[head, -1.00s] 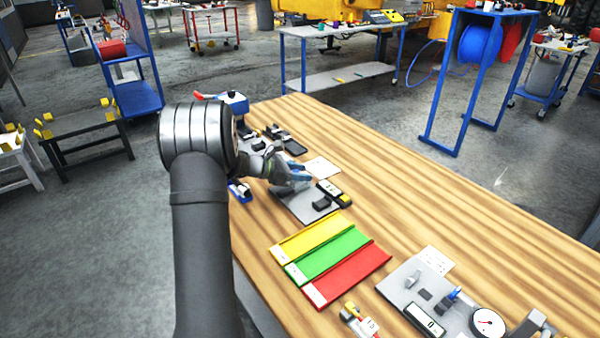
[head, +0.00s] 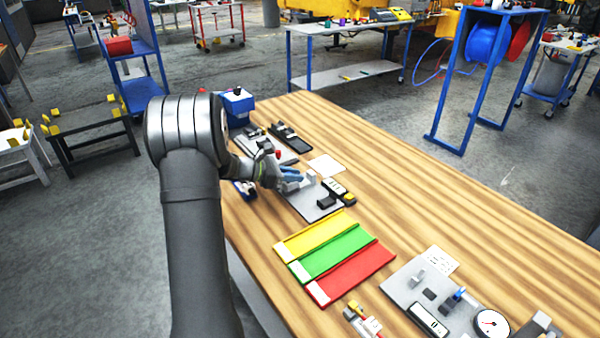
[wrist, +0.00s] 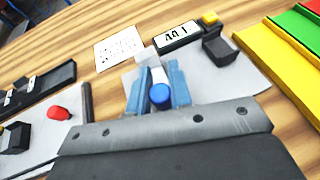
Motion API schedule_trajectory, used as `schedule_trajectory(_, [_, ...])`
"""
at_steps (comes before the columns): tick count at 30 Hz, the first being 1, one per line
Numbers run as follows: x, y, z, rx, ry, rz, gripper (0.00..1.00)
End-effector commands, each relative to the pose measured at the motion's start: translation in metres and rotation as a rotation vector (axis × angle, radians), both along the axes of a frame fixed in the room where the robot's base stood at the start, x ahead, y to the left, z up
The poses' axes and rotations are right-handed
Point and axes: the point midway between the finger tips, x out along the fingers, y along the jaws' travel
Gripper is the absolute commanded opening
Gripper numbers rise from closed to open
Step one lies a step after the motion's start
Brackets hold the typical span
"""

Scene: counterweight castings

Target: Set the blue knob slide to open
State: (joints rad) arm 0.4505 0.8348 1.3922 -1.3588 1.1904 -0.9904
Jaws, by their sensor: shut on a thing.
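A blue knob (wrist: 159,95) sits between the two blue fingers of my gripper (wrist: 158,90) in the wrist view, in front of a pale block on a grey plate (wrist: 235,80). My gripper is shut on the knob; the fingers flank it on the left and right. In the head view my gripper (head: 291,178) is low over the same grey plate (head: 318,212), at the table's left side. The fingers and hand hide the lower part of the knob and much of the slide, so I cannot tell the slide's position.
A red knob (wrist: 58,112) on another plate is close on the left. Yellow, green and red trays (head: 335,255) lie nearer. A paper card (wrist: 118,46) lies behind.

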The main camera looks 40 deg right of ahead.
Motion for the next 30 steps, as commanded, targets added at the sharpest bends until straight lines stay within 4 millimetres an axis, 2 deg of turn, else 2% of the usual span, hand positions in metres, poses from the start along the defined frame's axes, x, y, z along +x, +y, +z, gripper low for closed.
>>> schedule_trajectory(5, [0.001,0.004,-0.002,0.004,0.002,0.000,0.00])
schedule_trajectory(6, [0.000,0.004,-0.002,0.004,0.003,0.001,0.25])
schedule_trajectory(9, [0.000,0.004,-0.002,0.004,0.003,0.001,0.41])
schedule_trajectory(20, [0.002,0.007,0.001,0.002,0.002,0.001,0.41])
schedule_trajectory(25, [0.009,0.031,0.011,0.002,0.001,0.004,0.41])
schedule_trajectory(30, [0.019,0.069,0.028,0.002,0.000,0.006,0.41])
